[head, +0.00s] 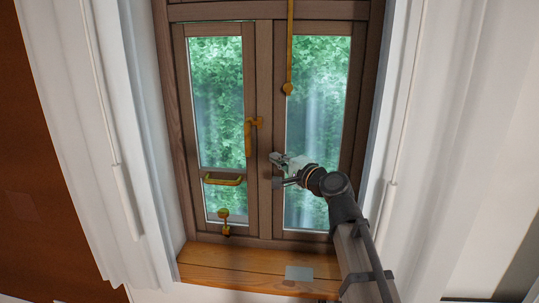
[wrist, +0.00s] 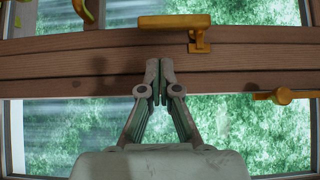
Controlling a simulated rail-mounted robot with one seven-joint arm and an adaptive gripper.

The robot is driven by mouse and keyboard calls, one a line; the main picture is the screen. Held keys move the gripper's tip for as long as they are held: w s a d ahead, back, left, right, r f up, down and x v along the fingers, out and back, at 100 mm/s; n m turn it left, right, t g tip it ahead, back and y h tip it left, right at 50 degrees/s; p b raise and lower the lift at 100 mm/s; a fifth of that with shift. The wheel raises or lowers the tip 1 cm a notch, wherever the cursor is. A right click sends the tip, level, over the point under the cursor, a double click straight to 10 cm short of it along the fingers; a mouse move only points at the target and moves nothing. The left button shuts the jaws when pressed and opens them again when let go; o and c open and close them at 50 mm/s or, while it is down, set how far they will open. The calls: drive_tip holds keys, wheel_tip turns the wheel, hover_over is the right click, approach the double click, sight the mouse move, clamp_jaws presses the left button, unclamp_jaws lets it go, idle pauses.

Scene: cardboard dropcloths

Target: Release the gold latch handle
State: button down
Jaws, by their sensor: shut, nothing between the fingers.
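The gold latch handle (head: 248,137) is on the wooden stile between the two window panes, its bar hanging down from a mount near the top. It also shows in the wrist view (wrist: 174,21) near the top edge, with its bar lying level and its mount at the right end. My gripper (head: 275,170) is below and to the right of the handle in the head view, in front of the middle stiles. In the wrist view my gripper (wrist: 153,80) has its fingertips together and empty, apart from the handle, with wood behind them.
A gold pull handle (head: 223,180) and a small gold bolt (head: 225,222) are on the left sash. A gold rod (head: 290,55) hangs at the right pane. A wooden sill (head: 225,265) with a grey plate (head: 299,273) is below. White curtains (head: 75,120) flank the window.

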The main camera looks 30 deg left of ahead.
sight(249, 137)
drive_tip(key=p+x, duration=0.2)
drive_tip(key=x, duration=0.7)
drive_tip(key=shift+w+a, duration=0.1)
drive_tip(key=shift+f+b, duration=0.2)
drive_tip(key=shift+b, duration=0.25)
